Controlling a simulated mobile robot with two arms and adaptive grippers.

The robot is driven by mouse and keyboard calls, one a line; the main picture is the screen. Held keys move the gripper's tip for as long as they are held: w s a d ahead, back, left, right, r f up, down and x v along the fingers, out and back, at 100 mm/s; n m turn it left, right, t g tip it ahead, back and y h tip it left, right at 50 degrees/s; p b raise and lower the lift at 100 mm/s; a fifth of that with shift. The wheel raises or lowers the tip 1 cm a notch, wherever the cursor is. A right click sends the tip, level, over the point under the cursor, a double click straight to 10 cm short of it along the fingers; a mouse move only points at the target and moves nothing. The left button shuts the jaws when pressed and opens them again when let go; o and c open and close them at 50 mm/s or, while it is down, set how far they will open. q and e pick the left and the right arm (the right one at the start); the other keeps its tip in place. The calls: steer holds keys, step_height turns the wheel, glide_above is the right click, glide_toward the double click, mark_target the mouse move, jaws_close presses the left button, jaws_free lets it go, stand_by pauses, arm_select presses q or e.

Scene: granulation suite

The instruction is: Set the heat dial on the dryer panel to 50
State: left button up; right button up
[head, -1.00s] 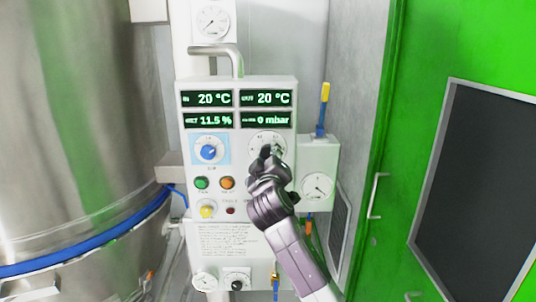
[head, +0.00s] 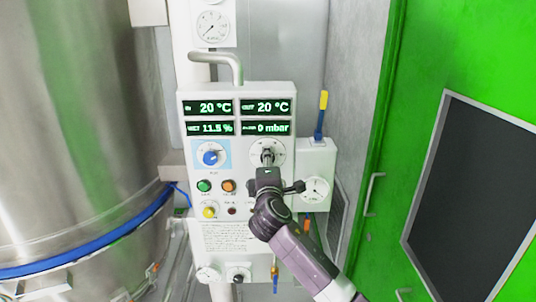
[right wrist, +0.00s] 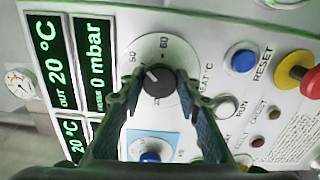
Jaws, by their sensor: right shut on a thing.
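The dryer panel (head: 239,168) is a white box with green readouts. Its heat dial (head: 282,151) is a white scale disc, partly covered by my gripper in the head view. My right gripper (head: 267,157) is at this dial. In the right wrist view its two fingers are shut on the dial's black knob (right wrist: 162,83), one on each side. The knob's white mark points up-left in that view, roughly toward the numeral that looks like 50. A 60 is readable farther along the scale; the lower numerals are partly hidden. My left gripper is not in view.
A blue knob (head: 210,155) sits left of the heat dial. Green (head: 204,186) and orange (head: 228,186) buttons and a yellow-based knob (head: 209,212) are below. A steel vessel (head: 70,130) stands left, a green cabinet (head: 425,60) right.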

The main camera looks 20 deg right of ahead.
steer(key=shift+n+p, duration=0.65)
steer(key=shift+n, duration=0.45)
steer(key=o, duration=1.2)
steer(key=shift+c, duration=0.2)
steer(key=v, duration=1.2)
